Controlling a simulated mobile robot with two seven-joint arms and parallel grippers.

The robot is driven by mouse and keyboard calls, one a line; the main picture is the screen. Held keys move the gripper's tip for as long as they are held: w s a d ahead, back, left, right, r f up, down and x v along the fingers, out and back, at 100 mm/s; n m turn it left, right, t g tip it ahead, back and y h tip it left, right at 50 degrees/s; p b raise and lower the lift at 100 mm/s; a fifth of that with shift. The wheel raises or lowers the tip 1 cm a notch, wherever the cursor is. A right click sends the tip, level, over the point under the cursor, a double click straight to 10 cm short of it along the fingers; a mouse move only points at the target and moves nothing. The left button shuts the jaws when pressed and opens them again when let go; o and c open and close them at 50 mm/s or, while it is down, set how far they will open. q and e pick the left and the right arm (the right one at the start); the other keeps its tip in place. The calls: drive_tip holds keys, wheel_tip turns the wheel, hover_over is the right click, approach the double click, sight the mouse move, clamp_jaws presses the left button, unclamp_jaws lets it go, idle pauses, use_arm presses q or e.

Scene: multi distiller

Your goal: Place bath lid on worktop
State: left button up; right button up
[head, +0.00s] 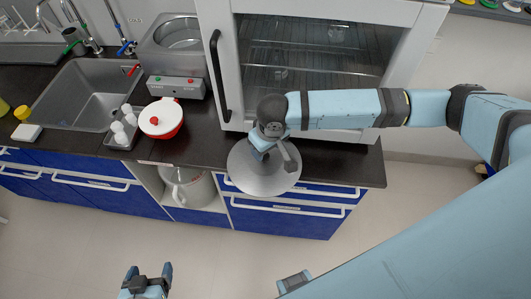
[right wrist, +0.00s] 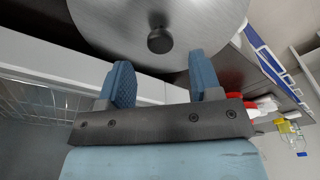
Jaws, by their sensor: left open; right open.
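The bath lid (head: 262,183) is a round grey metal disc on the dark worktop (head: 350,170). In the head view it overlaps the worktop's front edge. In the right wrist view the lid (right wrist: 215,22) shows a dark round knob (right wrist: 160,40) at its middle. My right gripper (head: 275,153) is over the lid, open. In the right wrist view its fingers (right wrist: 162,75) are apart, with the knob just beyond their tips and nothing between them. My left gripper (head: 149,272) is open and empty over the floor. The water bath (head: 180,36) at the back left is uncovered.
A white fume cabinet (head: 222,70) stands right behind the lid. A red and white pot (head: 161,118), bottles in a tray (head: 125,128) and a sink (head: 78,92) lie to the left. Worktop right of the lid is clear.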

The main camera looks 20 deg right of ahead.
wheel_tip(320, 180, up, 7)
drive_tip(key=s, duration=0.1)
drive_tip(key=shift+d, duration=0.15)
idle(0.4)
drive_tip(key=s+a+n+t+y, duration=0.1)
drive_tip(key=s+a+n+y, duration=0.15)
drive_tip(key=s+a, duration=0.55)
drive_tip(key=s+d+f+m+h, duration=0.1)
drive_tip(key=s+d+f+m, duration=0.1)
drive_tip(key=s+d, duration=0.45)
drive_tip(key=s+d+f+m+h, duration=0.1)
drive_tip(key=s+d+f+h, duration=0.15)
drive_tip(key=s+d, duration=0.45)
drive_tip(key=w+a+f+t+y+p, duration=0.3)
drive_tip(key=w+a+f+t, duration=0.2)
drive_tip(key=f+t, duration=0.3)
drive_tip(key=shift+w+a+f+n+y+p, duration=0.35)
drive_tip(key=shift+w+f+y, duration=0.05)
drive_tip(key=shift+w+f, duration=0.5)
